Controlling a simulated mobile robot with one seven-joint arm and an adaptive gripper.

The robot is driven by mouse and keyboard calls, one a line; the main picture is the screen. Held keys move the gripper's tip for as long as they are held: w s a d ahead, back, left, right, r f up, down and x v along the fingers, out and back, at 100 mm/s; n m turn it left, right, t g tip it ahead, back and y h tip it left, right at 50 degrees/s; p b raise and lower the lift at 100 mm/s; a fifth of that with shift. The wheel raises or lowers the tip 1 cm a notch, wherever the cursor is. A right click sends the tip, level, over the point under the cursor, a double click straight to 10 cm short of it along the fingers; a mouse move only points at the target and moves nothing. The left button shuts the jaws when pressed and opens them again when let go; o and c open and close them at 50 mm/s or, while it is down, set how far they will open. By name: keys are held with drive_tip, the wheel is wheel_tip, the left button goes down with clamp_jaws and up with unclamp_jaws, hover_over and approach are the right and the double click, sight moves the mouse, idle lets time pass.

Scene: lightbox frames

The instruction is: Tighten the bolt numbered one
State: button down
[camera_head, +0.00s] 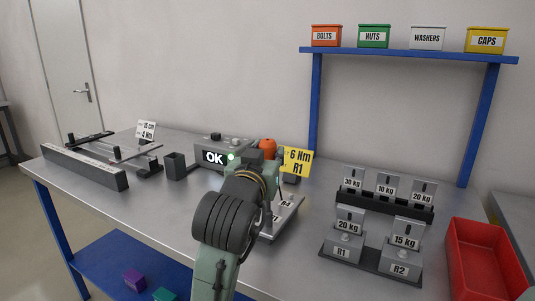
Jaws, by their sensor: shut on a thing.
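My gripper (263,162) is above the grey bolt plate (289,209) in the middle of the bench, with my arm in front of it. It is shut on an orange-topped tool (267,145), whose lower part is mostly hidden. The plate carries small labels, one reading R4; the rest are partly covered. The bolt numbered one cannot be made out behind my arm. A yellow card (298,161) reads 6 Nm R1.
A rail fixture (85,166) with a 4 Nm card (146,130) and a dark cup (175,166) stand left. Weight blocks (385,186) and a low stand (370,263) marked R1 and R2 are right. A red bin (481,256) sits far right. Labelled boxes line the blue shelf (408,54).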

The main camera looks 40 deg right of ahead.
sight(267, 141)
drive_tip(key=shift+d+f, duration=0.1)
drive_tip(key=shift+f, duration=0.1)
wheel_tip(267, 141, up, 5)
drive_tip(key=p, duration=0.5)
drive_tip(key=shift+r, duration=0.2)
drive_tip(key=shift+w, duration=0.15)
idle(0.5)
